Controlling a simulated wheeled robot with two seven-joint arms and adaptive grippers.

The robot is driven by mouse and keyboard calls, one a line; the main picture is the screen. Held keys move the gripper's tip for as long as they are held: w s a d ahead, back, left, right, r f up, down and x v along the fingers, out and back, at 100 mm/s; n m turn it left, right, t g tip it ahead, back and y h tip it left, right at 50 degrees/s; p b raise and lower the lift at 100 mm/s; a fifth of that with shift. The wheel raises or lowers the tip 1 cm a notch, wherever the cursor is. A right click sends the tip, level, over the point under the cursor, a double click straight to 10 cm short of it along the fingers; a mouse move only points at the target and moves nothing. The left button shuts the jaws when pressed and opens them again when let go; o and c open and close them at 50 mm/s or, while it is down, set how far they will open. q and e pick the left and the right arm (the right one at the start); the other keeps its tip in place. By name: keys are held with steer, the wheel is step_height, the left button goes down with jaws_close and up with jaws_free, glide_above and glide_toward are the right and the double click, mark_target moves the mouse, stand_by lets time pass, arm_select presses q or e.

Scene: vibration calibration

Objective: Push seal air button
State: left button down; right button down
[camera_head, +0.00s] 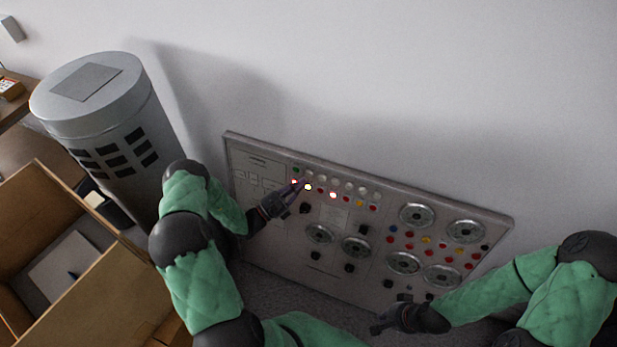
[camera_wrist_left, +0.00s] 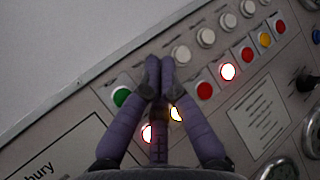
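The control panel (camera_head: 345,215) leans against the wall. Its upper left has a green button (camera_head: 296,169), also in the left wrist view (camera_wrist_left: 121,96), and a row of white buttons (camera_wrist_left: 181,55). Below are red and yellow buttons; three glow: two near my fingers (camera_wrist_left: 148,132) (camera_wrist_left: 177,113) and a red one (camera_wrist_left: 228,72). Labels are too small to read, so I cannot tell which is seal air. My left gripper (camera_head: 300,184) has its fingertips together (camera_wrist_left: 158,70), empty, between the green and white buttons; contact is unclear. My right gripper (camera_head: 376,329) is near the panel's lower edge; its finger opening is unclear.
A grey cylinder with dark vents (camera_head: 110,120) stands left of the panel. An open cardboard box (camera_head: 100,262) is at the lower left. Round dials (camera_head: 417,215) and more coloured buttons fill the panel's right half. The wall above is clear.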

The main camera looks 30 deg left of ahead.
arm_select(q)
steer(key=shift+w+f, duration=0.1)
steer(key=shift+w, duration=0.5)
steer(key=shift+w, duration=0.15)
stand_by(1.0)
steer(key=shift+w+f+b, duration=0.1)
steer(key=shift+w+b, duration=0.15)
steer(key=shift+b, duration=0.1)
steer(key=shift+w+a, duration=0.1)
steer(key=shift+w, duration=0.25)
stand_by(0.6)
steer(key=shift+s, duration=0.75)
